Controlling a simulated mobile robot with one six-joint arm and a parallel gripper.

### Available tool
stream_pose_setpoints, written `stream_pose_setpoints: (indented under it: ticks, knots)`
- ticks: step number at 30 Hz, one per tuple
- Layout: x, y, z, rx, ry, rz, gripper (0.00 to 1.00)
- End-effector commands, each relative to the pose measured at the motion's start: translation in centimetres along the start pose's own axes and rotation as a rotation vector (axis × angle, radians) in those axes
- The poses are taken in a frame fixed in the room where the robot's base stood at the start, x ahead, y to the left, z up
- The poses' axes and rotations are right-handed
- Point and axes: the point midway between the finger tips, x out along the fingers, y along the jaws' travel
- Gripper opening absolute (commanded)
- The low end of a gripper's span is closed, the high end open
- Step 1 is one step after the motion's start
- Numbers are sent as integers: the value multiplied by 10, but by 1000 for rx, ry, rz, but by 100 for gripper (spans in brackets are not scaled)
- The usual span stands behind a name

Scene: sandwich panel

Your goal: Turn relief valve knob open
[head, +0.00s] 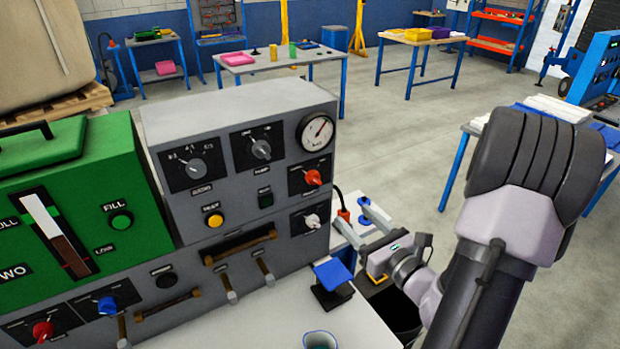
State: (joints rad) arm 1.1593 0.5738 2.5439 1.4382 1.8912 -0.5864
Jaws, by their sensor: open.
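The grey control panel (225,115) stands at the left of the head view. Its right column has a red knob (313,178) below a round gauge, and a pale knob (312,221) under that. A second red knob (43,332) and a blue knob (107,305) sit on the lower left panel. The labels are too small to read, so I cannot tell which knob is the relief valve. My gripper (352,212) is open, just right of the panel's right column, with its fingers pointing up and left. It appears apart from the knobs and holds nothing visible.
A green unit (75,200) stands left of the panel. Brown-gripped handles (240,246) stick out from the panel front. A blue-topped block (332,274) and a cup (320,340) stand on the pale bench (265,325). Tables stand behind, with clear floor between.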

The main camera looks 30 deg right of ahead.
Motion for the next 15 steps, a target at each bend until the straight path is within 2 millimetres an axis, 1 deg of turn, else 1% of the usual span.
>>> stream_pose_setpoints:
  ticks: [1, 2, 3, 4, 6, 12, 15]
  knots:
    - [7, 2, -13, -10, -4, 5, 57]
    - [12, 2, -13, -10, -5, 6, 57]
    - [18, 3, -13, -7, -8, 5, 57]
    - [26, 4, -8, -2, -6, 7, 57]
    - [50, 5, -2, 1, -5, 10, 57]
    - [110, 5, 0, 1, -5, 9, 57]
    - [133, 5, 0, 1, -4, 8, 57]
